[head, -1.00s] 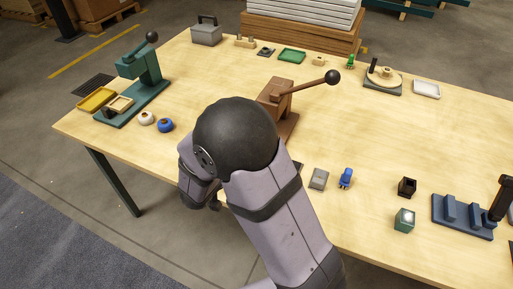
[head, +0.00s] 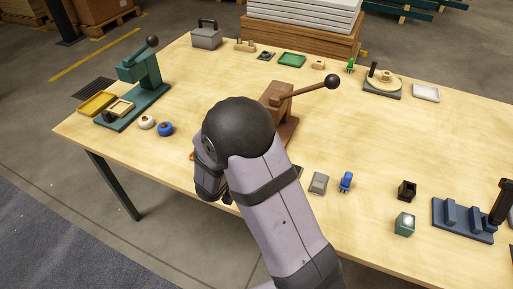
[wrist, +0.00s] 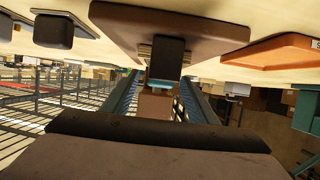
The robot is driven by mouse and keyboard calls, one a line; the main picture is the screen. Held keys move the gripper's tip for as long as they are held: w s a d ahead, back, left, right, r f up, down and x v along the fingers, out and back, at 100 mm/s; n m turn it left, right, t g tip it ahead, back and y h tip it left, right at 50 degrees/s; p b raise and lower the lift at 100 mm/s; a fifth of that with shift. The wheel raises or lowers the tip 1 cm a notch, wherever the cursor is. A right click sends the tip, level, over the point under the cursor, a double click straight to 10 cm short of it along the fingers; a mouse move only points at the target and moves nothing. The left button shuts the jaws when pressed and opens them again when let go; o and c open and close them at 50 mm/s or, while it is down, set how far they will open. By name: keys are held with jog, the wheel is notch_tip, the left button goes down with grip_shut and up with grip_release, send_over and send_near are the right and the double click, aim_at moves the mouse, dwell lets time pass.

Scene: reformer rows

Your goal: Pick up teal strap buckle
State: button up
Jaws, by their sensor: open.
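In the wrist view, which sees the table edge-on and upside down, a small teal part (wrist: 163,83) with a dark block (wrist: 168,55) shows at the brown press base (wrist: 170,25). I take the teal part to be the strap buckle, but its outline is unclear. My gripper (wrist: 158,98) is open, with one blue finger on each side of the teal part in the picture. I cannot tell how deep the part lies between the fingers. In the head view my arm hides the gripper and this spot.
The brown lever press (head: 278,97) stands just beyond my arm. An orange tray (wrist: 275,52) lies beside its base. The table's middle right is clear.

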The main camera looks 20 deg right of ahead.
jog(key=shift+x, duration=0.8)
jog(key=c, duration=1.2)
jog(key=shift+o, duration=0.2)
jog(key=shift+r, duration=0.1)
notch_tip(320, 180, up, 18)
jog(key=p, duration=0.2)
jog(key=shift+p, duration=0.4)
